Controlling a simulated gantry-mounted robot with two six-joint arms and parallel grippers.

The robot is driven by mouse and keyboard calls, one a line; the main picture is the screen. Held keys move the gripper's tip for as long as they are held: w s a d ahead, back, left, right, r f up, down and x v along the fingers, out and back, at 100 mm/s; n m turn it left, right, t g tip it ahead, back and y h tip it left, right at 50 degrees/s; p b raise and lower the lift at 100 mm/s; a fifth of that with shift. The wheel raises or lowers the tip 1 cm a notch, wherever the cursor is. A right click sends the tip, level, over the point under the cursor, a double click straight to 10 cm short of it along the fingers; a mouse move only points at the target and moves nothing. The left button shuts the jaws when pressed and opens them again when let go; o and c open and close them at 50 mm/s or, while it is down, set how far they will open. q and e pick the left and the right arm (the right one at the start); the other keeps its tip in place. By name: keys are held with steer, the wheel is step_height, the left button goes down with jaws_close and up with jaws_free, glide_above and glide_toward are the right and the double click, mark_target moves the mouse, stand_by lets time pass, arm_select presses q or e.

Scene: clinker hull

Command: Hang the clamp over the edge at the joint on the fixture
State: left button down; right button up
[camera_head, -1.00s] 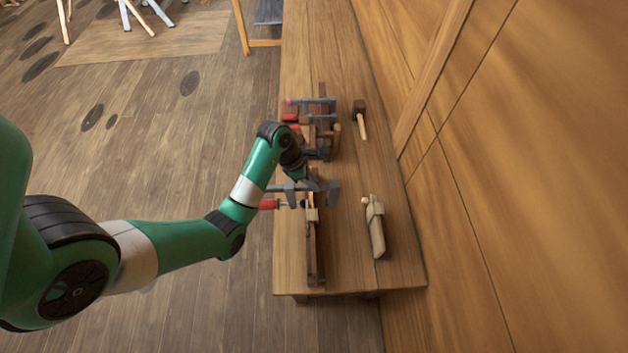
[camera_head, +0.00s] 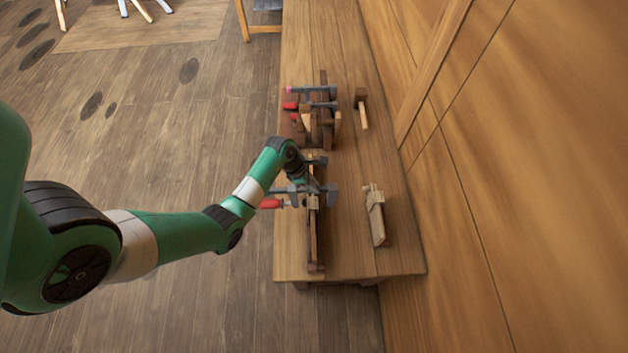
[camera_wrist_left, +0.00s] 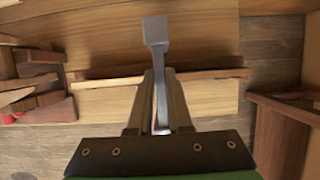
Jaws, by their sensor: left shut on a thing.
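My left gripper (camera_head: 306,184) is shut on a grey clamp (camera_head: 331,196) with a red handle (camera_head: 271,203). The clamp lies crosswise above the fixture (camera_head: 313,245), a long narrow wooden piece standing on the bench. A pale block (camera_head: 314,202) on the fixture sits close beside the clamp. In the left wrist view, the clamp's grey bar (camera_wrist_left: 156,50) sticks out from between the fingers, in front of the fixture's wooden strip (camera_wrist_left: 210,74). I cannot tell whether the clamp touches the fixture. My right gripper is not in view.
The fixture stands on a wooden bench (camera_head: 345,255) beside a wooden wall (camera_head: 530,180). Other clamps (camera_head: 313,90) rest on a wooden rack farther back. A mallet (camera_head: 362,108) and a pale wooden tool (camera_head: 376,220) lie to the right, with clear bench between.

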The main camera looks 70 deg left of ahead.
arm_select(q)
step_height(320, 180, down, 5)
steer(key=b, duration=0.4)
steer(key=shift+f, duration=0.2)
steer(key=shift+w+f+b, duration=0.1)
steer(key=shift+f+b, duration=1.35)
steer(key=shift+f, duration=0.45)
steer(key=shift+f, duration=0.2)
steer(key=shift+s+a+p, duration=0.15)
steer(key=shift+s+p, duration=0.2)
steer(key=shift+s, duration=0.05)
steer(key=c, duration=0.8)
jaws_free()
steer(key=shift+o, duration=0.2)
steer(key=shift+s, duration=0.1)
steer(key=p+v, duration=0.2)
steer(key=v, duration=0.8)
steer(key=shift+a+r, duration=0.1)
steer(key=shift+r, duration=0.2)
steer(key=shift+s+r+p, duration=0.2)
steer(key=shift+r+p, duration=0.1)
steer(key=shift+r, duration=0.15)
